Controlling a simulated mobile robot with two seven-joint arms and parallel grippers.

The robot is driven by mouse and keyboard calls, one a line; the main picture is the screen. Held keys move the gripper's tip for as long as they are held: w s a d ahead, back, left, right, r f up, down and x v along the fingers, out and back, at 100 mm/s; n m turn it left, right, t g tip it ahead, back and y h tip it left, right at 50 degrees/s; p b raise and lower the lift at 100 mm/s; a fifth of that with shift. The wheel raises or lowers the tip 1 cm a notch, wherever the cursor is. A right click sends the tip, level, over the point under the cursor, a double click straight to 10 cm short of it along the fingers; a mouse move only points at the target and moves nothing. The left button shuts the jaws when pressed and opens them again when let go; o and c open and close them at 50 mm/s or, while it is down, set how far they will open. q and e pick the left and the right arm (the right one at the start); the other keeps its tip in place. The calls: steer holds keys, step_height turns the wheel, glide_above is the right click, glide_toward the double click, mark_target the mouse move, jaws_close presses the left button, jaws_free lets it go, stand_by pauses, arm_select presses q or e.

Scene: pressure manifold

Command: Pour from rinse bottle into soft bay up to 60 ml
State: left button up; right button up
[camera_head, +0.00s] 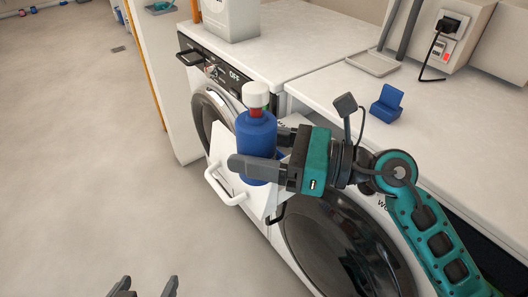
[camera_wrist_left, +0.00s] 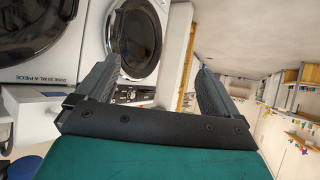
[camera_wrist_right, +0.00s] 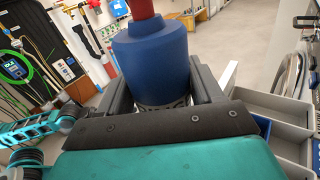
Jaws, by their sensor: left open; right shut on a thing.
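The blue bottle (camera_head: 257,135) has a red neck and a white cap (camera_head: 256,95); it is upright. My right gripper (camera_head: 258,152) is shut on its body, also seen in the right wrist view (camera_wrist_right: 150,65). The bottle is in front of the washer, over or beside an open white drawer (camera_head: 222,183). The right wrist view shows grey drawer compartments (camera_wrist_right: 285,105) right of the bottle, with a blue part (camera_wrist_right: 263,126) among them. I cannot read which is the soft bay, nor any liquid level. My left gripper (camera_head: 148,284) is open and empty, low at the left.
A washer with an "OFF" display (camera_head: 234,76) stands behind the bottle, with a second one (camera_head: 345,250) to its right. A blue holder (camera_head: 387,103) sits on the right worktop (camera_head: 450,130). A white container (camera_head: 231,18) stands on the far worktop. The floor at left is clear.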

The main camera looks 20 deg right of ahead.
steer(key=shift+w+d+r+m+p, duration=0.15)
steer(key=shift+w+r+m+p, duration=0.25)
steer(key=shift+m+p, duration=0.5)
steer(key=m+p, duration=0.1)
steer(key=w+p, duration=0.1)
steer(key=p, duration=0.1)
steer(key=shift+d+r+m, duration=0.1)
steer(key=shift+d+m, duration=0.1)
steer(key=shift+m, duration=0.2)
steer(key=m+p, duration=0.1)
steer(key=w+m+p, duration=0.1)
steer(key=p, duration=0.1)
steer(key=shift+w+d+g, duration=0.2)
steer(key=shift+d+g, duration=0.1)
steer(key=shift+g, duration=0.1)
steer(key=shift+w+m, duration=0.15)
steer(key=shift+m, duration=0.15)
steer(key=shift+d+p, duration=0.1)
steer(key=shift+p, duration=0.25)
steer(key=shift+f, duration=0.25)
arm_select(q)
step_height(320, 180, up, 6)
steer(key=s+a, duration=0.1)
steer(key=a, duration=0.1)
steer(key=shift+y, duration=0.3)
steer(key=shift+r, duration=0.25)
arm_select(e)
steer(key=shift+m, duration=0.4)
